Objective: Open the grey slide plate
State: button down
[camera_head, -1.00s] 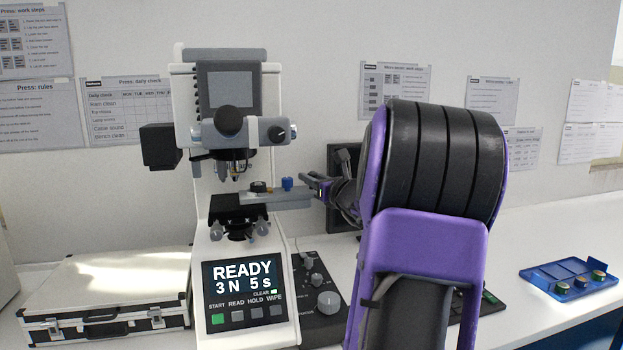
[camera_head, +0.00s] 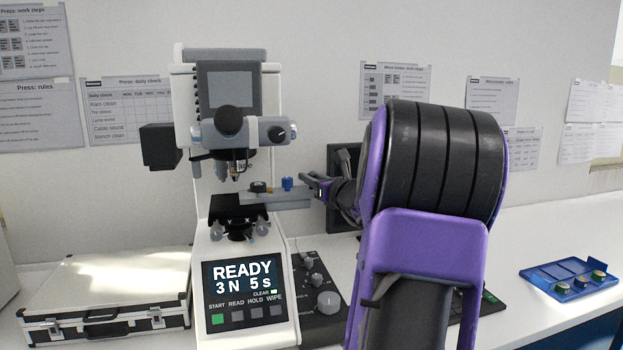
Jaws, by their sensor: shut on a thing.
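The grey slide plate (camera_head: 290,198) sticks out to the right from the black stage (camera_head: 237,208) of the white hardness tester (camera_head: 205,130). A blue knob (camera_head: 287,184) stands on the plate, and a round dark piece with a brassy part (camera_head: 259,187) sits on it further left. My gripper (camera_head: 312,186) is at the plate's right end, beside the blue knob. Its fingers are small in this view and look closed at the plate's end; what exactly they grip is too small to make out. The tester's screen reads READY 3 N 5 s.
A silver case (camera_head: 100,290) lies left of the tester. A black control box with knobs (camera_head: 320,290) stands to its right. A dark monitor (camera_head: 340,160) is behind my gripper.

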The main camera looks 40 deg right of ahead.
jog(key=s+d+p, duration=0.3)
jog(key=s+d, duration=0.2)
jog(key=d, duration=0.4)
jog(key=shift+r, duration=0.1)
jog(key=c, duration=0.7)
grip_release()
jog(key=v, duration=1.7)
jog(key=shift+s, duration=0.2)
